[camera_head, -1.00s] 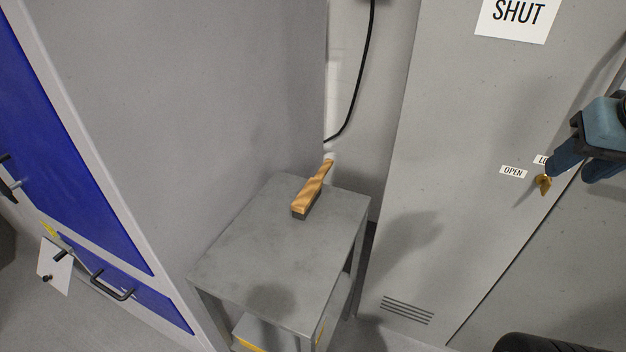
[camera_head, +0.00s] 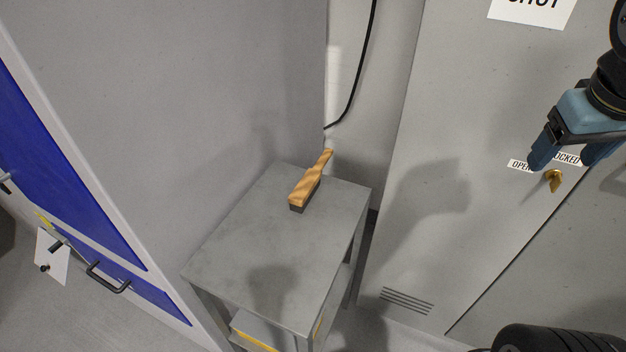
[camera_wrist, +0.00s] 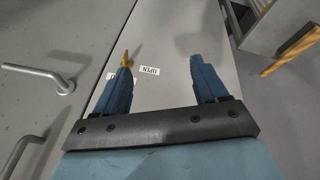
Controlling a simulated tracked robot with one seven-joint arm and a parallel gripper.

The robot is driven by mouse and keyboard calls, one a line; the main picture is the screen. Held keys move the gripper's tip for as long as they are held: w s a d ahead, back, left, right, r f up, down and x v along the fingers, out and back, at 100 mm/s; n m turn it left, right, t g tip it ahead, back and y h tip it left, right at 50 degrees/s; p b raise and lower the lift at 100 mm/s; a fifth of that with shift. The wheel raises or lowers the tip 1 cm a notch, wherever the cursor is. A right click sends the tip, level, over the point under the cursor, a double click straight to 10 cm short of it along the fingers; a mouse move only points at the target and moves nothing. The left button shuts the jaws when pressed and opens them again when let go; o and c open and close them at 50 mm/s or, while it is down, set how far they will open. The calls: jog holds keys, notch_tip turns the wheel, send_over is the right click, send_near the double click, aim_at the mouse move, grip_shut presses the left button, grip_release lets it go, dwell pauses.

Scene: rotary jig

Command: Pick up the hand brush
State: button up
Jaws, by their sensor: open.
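The hand brush (camera_head: 312,182) has a wooden back and handle with dark bristles beneath. It lies on the far part of a small grey table (camera_head: 262,243), its handle pointing away and reaching past the far edge. In the wrist view, part of the wooden brush (camera_wrist: 292,52) shows at the right edge. My gripper (camera_head: 566,162) is at the right of the head view, open and empty, well apart from the brush and in front of the grey cabinet door. Its two blue fingers also show spread in the wrist view (camera_wrist: 162,75).
The grey cabinet (camera_head: 440,170) with a brass key (camera_head: 554,181) stands right of the table. A large grey panel (camera_head: 190,110) stands close on the left. A black cable (camera_head: 364,65) hangs behind. The tabletop around the brush is clear.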

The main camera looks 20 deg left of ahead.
jog(key=w+a+f+n+h, duration=0.4)
jog(key=w+a+f+n, duration=0.25)
jog(key=a+n, duration=0.35)
jog(key=n+t+y, duration=0.4)
jog(key=n+t, duration=0.6)
jog(key=n, duration=1.2)
send_near(301, 191)
jog(key=shift+s+a+r, duration=0.2)
jog(key=shift+s+r, duration=0.5)
jog(key=shift+s, duration=0.15)
jog(key=shift+a+f, duration=0.1)
jog(key=shift+f, duration=0.15)
jog(key=x, duration=0.8)
jog(key=shift+f, duration=0.1)
jog(key=shift+x, duration=2.65)
